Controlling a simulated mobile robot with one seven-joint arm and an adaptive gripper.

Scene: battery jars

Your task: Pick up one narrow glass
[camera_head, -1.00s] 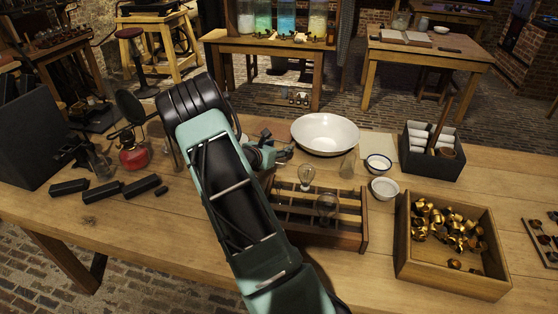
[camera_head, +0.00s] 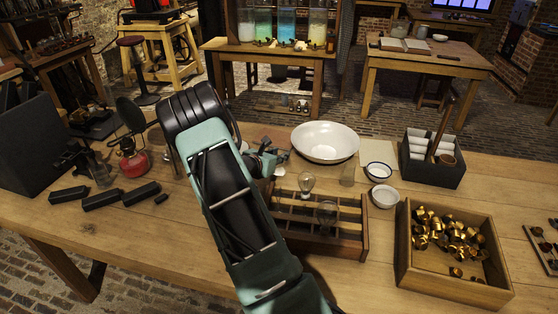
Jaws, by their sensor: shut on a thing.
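A round clear glass bulb (camera_head: 306,183) shows at the rack's back edge, and another rounded glass (camera_head: 326,212) sits in the rack.
The wooden rack (camera_head: 350,240) stands right of my arm. A white bowl (camera_head: 325,155), two small cups (camera_head: 384,196), a box of brass parts (camera_head: 405,262) and a black divided box (camera_head: 430,176) are to the right. Black blocks (camera_head: 102,199) and a red burner (camera_head: 133,163) lie left.

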